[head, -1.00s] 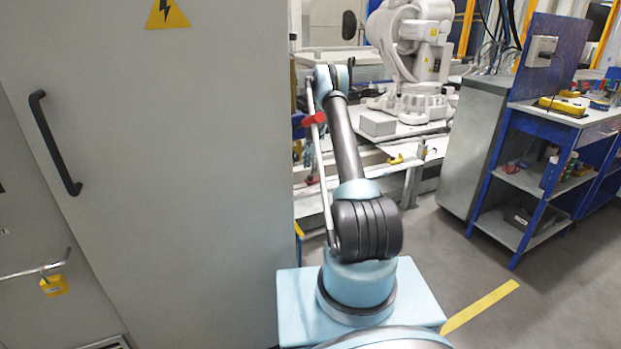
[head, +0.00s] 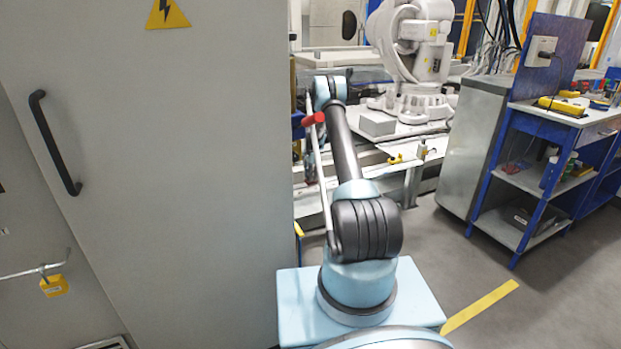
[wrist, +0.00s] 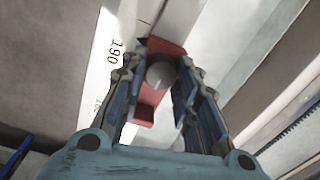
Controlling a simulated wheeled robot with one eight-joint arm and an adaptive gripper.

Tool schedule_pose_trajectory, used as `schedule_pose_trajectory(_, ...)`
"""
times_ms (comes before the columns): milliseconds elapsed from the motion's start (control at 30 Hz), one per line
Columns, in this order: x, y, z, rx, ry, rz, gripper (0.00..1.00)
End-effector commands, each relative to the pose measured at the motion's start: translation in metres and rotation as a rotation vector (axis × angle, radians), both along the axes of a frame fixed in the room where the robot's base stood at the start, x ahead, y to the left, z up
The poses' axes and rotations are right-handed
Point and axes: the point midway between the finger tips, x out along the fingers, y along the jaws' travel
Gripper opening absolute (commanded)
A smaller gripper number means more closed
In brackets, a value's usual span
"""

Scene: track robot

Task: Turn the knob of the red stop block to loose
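The red stop block (wrist: 150,108) shows in the wrist view, on a pale rail beside a white scale strip printed "190". Its round grey knob (wrist: 160,73) sits on top, near the middle of that view. My gripper (wrist: 161,66) is open, with one finger on each side of the knob. Narrow gaps seem to show between fingers and knob; I cannot tell whether either finger touches it. The knob's setting cannot be read.
A tall grey cabinet (head: 190,170) with a black handle (head: 55,143) stands close on the left of my arm. A white industrial robot (head: 415,50) stands behind. A blue-framed workbench (head: 545,115) is on the right. Floor before the bench is open.

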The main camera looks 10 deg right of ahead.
Motion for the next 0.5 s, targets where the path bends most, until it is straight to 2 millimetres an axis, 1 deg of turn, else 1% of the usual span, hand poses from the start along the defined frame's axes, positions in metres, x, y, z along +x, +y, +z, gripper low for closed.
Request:
schedule_pose_trajectory(267, 0.0003, 0.0003, 0.0, 0.001, -0.001, 0.017, 0.05)
schedule_pose_trajectory(500, 0.0007, 0.0003, 0.0, 0.0, -0.001, 0.119, 0.05)
